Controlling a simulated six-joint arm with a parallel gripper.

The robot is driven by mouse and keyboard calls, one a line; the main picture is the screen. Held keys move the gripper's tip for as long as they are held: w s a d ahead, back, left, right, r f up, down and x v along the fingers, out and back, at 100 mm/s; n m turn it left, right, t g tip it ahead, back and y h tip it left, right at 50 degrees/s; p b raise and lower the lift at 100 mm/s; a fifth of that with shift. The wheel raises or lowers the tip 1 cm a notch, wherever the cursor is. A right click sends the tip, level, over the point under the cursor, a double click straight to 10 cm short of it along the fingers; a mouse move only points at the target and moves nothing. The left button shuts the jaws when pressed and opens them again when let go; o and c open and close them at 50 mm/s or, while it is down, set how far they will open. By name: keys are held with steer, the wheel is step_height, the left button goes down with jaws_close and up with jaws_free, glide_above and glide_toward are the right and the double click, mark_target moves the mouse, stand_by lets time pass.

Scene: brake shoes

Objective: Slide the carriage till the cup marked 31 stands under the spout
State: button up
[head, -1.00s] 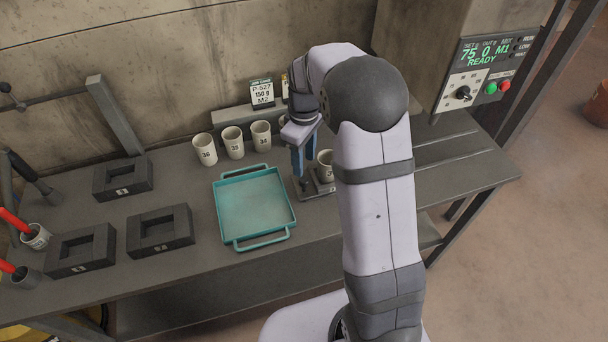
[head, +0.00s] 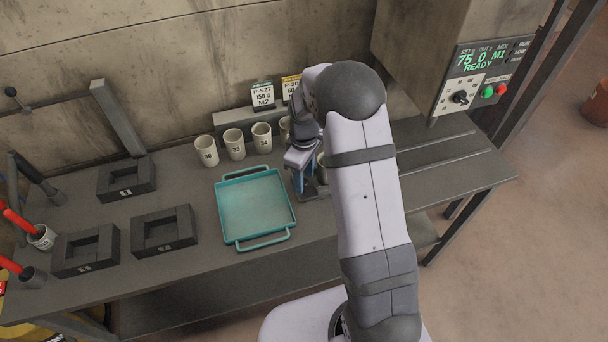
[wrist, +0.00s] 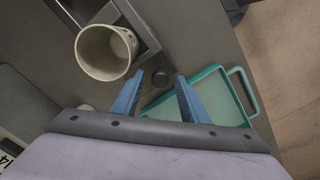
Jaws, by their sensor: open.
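My gripper (head: 298,194) is open, with blue fingers pointing down beside the carriage (head: 316,190), just right of the teal tray. In the wrist view a dark round knob (wrist: 160,79) shows between the two fingertips (wrist: 159,84), with nothing gripped. A cream cup (wrist: 103,52) stands on the metal carriage plate (wrist: 148,36) beside the knob. Its dark side marking is not readable. In the head view my arm hides most of this cup and the carriage. The spout is not visible. I cannot tell which cup is marked 31.
The teal tray (head: 230,238) lies left of my gripper. Dark block fixtures (head: 125,180) sit at left. The dispenser cabinet (head: 415,45), reading 75, 0 and READY, hangs at right above grooved, bare bench (head: 460,165).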

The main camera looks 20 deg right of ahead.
steer(key=shift+f, duration=0.15)
steer(key=shift+c, duration=0.6)
jaws_close()
steer(key=shift+d, duration=0.15)
steer(key=d+b, duration=0.1)
steer(key=d, duration=2.2)
steer(key=shift+o, duration=0.6)
jaws_free()
